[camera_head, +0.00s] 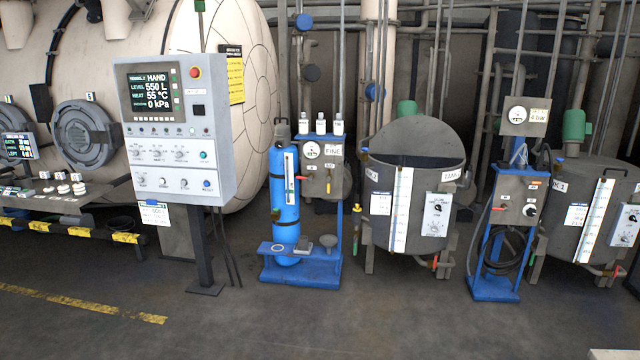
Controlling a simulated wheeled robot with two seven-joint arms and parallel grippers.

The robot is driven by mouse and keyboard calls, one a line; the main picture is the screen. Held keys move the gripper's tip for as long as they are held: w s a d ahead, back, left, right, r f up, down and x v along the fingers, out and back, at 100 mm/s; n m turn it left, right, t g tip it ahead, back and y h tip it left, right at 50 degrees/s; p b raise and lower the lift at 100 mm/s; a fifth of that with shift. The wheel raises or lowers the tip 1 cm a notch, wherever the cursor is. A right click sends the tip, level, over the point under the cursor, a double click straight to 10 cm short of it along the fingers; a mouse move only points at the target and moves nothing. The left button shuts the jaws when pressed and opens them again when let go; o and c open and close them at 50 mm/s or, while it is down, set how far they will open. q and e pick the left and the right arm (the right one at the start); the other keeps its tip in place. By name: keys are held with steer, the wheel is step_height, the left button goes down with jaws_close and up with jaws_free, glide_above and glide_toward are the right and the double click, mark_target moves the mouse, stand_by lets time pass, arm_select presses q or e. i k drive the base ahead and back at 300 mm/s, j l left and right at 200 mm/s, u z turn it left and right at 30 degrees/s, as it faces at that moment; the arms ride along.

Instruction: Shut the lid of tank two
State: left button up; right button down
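Neither of my grippers shows in this view.
A blue-based stand (494,288) with a control box and hoses stands between the tanks. A blue cylinder (285,195) on a blue stand is left of the open tank. A control panel (173,130) on a post stands further left.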

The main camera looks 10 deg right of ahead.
mark_target(415, 135)
steer(key=i+l+z, duration=0.55)
steer(key=i, duration=0.2)
steer(key=i+l+z, duration=0.1)
steer(key=i+z, duration=0.5)
steer(key=i, duration=2.65)
steer(key=i+l+u, duration=0.15)
steer(key=i+u, duration=0.25)
steer(key=i, duration=0.3)
steer(key=i+l+u, duration=0.4)
steer(key=i, duration=0.25)
steer(key=i+l+u, duration=0.4)
steer(key=i+l, duration=0.15)
steer(key=i, duration=0.1)
